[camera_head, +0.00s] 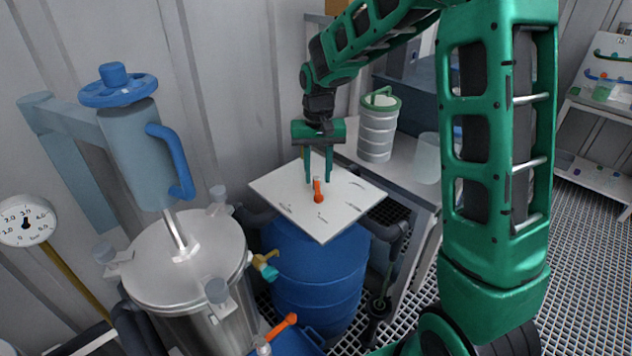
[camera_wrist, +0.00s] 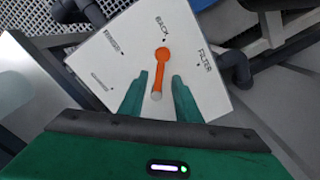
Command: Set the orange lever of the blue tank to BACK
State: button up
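The blue tank (camera_head: 315,275) stands upright under a square white plate (camera_head: 345,205). The orange lever (camera_head: 318,196) is on that plate; it also shows in the wrist view (camera_wrist: 160,62). Its round orange end lies close to the printed word BACK (camera_wrist: 160,26), and its grey end lies nearer my gripper. FILTER (camera_wrist: 204,61) is printed to the right; two more labels at left are too small to read. My gripper (camera_head: 319,182) is open just above the plate. In the wrist view its fingers (camera_wrist: 160,76) lie on either side of the lever, with visible gaps.
A steel vessel (camera_head: 185,265) with a blue-handled cylinder (camera_head: 140,145) above it stands at left. A ribbed container (camera_head: 377,135) and a translucent beaker (camera_head: 427,157) stand on the bench behind. A yellow-and-teal valve (camera_head: 266,267) and another orange handle (camera_head: 282,326) are low in front.

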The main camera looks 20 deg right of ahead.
aim_at(318, 189)
notch_tip(318, 189, up, 8)
jog(key=shift+f, duration=0.25)
dwell(0.4)
jog(key=s+d+r+m, duration=0.1)
jog(key=s+d, duration=0.5)
jog(key=s, duration=0.2)
jog(key=s+d+r, duration=0.1)
jog(key=s+d, duration=0.4)
jog(key=s, duration=0.3)
jog(key=s+d+f+m, duration=0.1)
jog(key=s, duration=0.8)
jog(key=s+d+f, duration=0.2)
jog(key=s, duration=0.7)
jog(key=shift+s+m, duration=0.15)
jog(key=shift+m, duration=0.25)
jog(key=shift+f, duration=0.1)
